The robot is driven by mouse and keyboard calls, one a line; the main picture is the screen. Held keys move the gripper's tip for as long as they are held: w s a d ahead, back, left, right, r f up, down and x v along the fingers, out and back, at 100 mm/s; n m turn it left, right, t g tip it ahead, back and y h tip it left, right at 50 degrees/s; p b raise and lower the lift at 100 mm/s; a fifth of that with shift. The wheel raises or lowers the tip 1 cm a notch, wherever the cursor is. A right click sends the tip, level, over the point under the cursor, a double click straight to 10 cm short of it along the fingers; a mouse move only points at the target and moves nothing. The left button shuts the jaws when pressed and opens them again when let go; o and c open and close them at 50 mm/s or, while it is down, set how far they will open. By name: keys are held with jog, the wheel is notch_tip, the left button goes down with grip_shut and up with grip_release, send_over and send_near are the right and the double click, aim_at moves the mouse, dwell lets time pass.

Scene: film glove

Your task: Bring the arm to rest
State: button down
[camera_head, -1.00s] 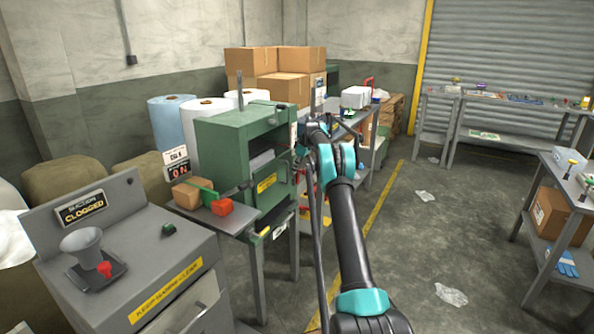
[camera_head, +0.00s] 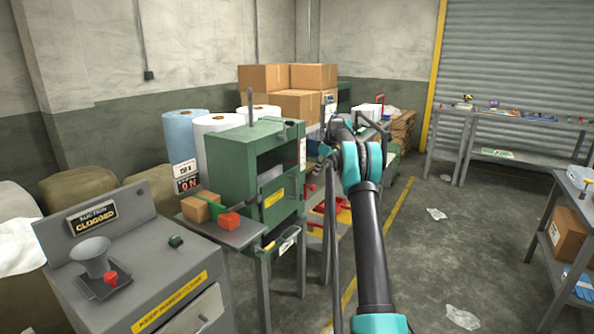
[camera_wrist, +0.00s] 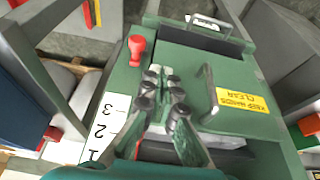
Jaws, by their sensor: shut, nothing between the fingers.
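My arm, black with teal joints, reaches forward from the bottom right of the head view to beside the green machine (camera_head: 235,155). My gripper (camera_wrist: 160,75) shows in the wrist view with its dark fingers together and nothing between them. Beyond the fingers is the machine's green face, with a red knob (camera_wrist: 137,46), a metal handle (camera_wrist: 212,95) and a yellow "keep hands clear" label (camera_wrist: 241,102). I cannot tell the gap between fingertips and machine. In the head view the fingers are mostly hidden by my own arm.
A grey unit with a "clogged" sign (camera_head: 92,220) stands at the front left. A small box (camera_head: 200,207) and a red block (camera_head: 230,221) lie on the machine's side table. Cartons (camera_head: 263,78) stand behind. Open floor (camera_head: 420,255) lies right of my arm, before the right shelf.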

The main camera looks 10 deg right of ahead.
jog(key=s+a+r+m+h, duration=0.1)
jog(key=s+a+r+m, duration=0.15)
jog(key=s, duration=1.05)
jog(key=s+a+r+m+h, duration=0.1)
jog(key=s+a+m, duration=0.2)
jog(key=s, duration=1)
jog(key=s+f+m, duration=0.2)
jog(key=s+f, duration=0.4)
jog(key=s, duration=1.3)
jog(key=s+a+f+m+t+h, duration=0.1)
jog(key=s+f, duration=0.6)
jog(key=s, duration=1.1)
jog(key=shift+s+a+m+t, duration=0.3)
jog(key=shift+s+m, duration=0.1)
jog(key=shift+m, duration=0.45)
jog(key=c, duration=2.3)
grip_release()
